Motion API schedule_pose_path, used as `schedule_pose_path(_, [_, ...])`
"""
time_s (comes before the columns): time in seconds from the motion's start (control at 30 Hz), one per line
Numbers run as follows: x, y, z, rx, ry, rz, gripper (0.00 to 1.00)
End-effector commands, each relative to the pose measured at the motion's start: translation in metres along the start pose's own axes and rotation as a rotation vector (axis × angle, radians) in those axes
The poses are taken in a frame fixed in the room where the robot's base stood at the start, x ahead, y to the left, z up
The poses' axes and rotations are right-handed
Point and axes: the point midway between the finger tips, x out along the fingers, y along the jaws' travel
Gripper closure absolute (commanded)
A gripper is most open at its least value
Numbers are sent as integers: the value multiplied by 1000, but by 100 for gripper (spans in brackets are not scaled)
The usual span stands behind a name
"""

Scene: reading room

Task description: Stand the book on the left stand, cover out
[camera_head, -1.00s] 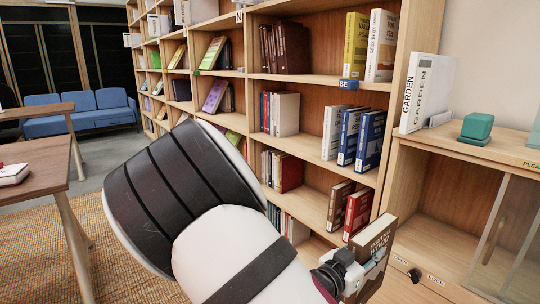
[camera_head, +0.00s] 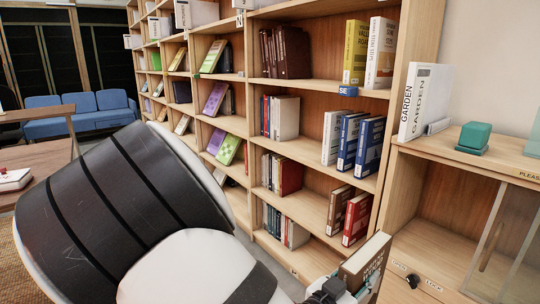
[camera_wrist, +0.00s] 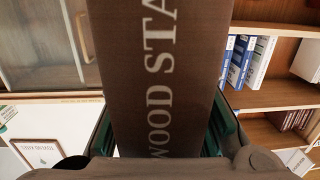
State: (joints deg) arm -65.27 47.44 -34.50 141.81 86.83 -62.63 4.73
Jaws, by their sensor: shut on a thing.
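A brown book (camera_head: 366,262) with pale lettering is in my gripper (camera_head: 338,289), low at the front, before the cabinet. In the wrist view the book (camera_wrist: 158,60) fills the middle with its spine reading "WOOD STA"; green-padded fingers press both sides of it. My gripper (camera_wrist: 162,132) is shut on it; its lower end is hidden. A white "GARDEN" book (camera_head: 424,100) stands upright on the cabinet top, with a small pale support (camera_head: 437,127) at its foot. I cannot make out for certain which piece is the left stand.
A teal block (camera_head: 475,135) sits on the cabinet top (camera_head: 455,151), right of the white book. A table (camera_head: 40,155) stands at far left.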

Motion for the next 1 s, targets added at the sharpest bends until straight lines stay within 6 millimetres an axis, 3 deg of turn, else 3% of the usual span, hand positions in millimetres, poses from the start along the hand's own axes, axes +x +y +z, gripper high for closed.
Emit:
schedule_pose_path(0.5, [30, -25, -83, -8, 4, -185, 100])
schedule_pose_path(1.0, [42, -43, -144, -21, 3, -430, 100])
